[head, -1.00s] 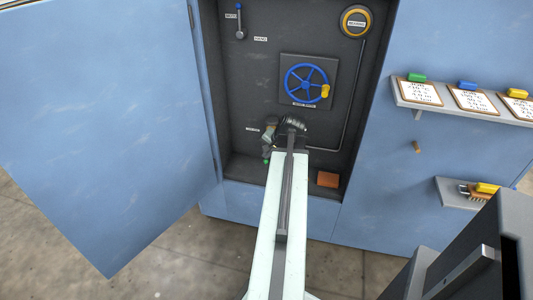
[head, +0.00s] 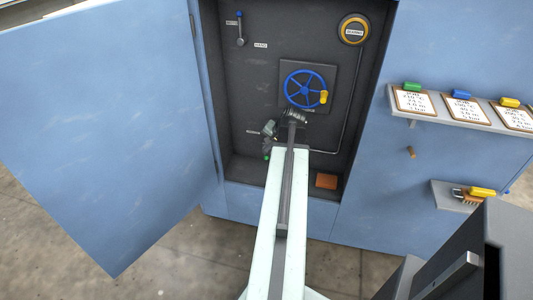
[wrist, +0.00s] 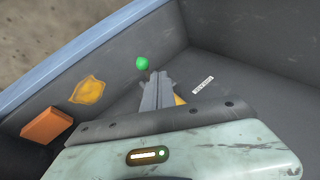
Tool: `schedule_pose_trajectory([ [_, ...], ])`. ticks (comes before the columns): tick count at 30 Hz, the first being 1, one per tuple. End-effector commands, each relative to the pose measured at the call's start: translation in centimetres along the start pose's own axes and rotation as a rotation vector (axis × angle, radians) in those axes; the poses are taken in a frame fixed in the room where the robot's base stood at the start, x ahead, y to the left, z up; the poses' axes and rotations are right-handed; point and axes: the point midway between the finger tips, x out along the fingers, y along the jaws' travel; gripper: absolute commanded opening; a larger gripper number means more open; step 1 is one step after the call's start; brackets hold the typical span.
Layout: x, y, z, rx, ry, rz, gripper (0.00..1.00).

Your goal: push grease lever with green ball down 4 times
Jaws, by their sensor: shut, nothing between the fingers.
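The green ball (head: 266,156) of the grease lever shows low in the open cabinet, left of my arm's end. In the wrist view the green ball (wrist: 142,63) is just beyond and slightly left of my gripper's fingertips (wrist: 156,76). The fingers are shut together and empty. I cannot tell whether they touch the ball. The lever's rod is hidden in the wrist view. In the head view my gripper (head: 267,146) is small and dark, close to the ball.
A blue handwheel (head: 305,89) with a yellow knob is above my arm. An orange block (head: 326,181) lies on the cabinet floor, right of my arm. The blue door (head: 100,130) stands open at the left. Shelves (head: 455,116) with clipboards are at the right.

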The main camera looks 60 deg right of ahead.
Motion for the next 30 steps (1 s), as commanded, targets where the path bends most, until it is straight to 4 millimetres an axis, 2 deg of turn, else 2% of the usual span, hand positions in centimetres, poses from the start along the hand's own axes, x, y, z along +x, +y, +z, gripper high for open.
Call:
schedule_pose_trajectory([
  [8, 0.0, 0.0, 0.0, 0.000, 0.000, 0.000, 0.00],
  [24, -3.6, -2.6, -2.5, 0.000, 0.000, 0.000, 0.00],
  [30, -3.5, -2.5, -2.5, 0.000, 0.000, 0.000, 0.00],
])
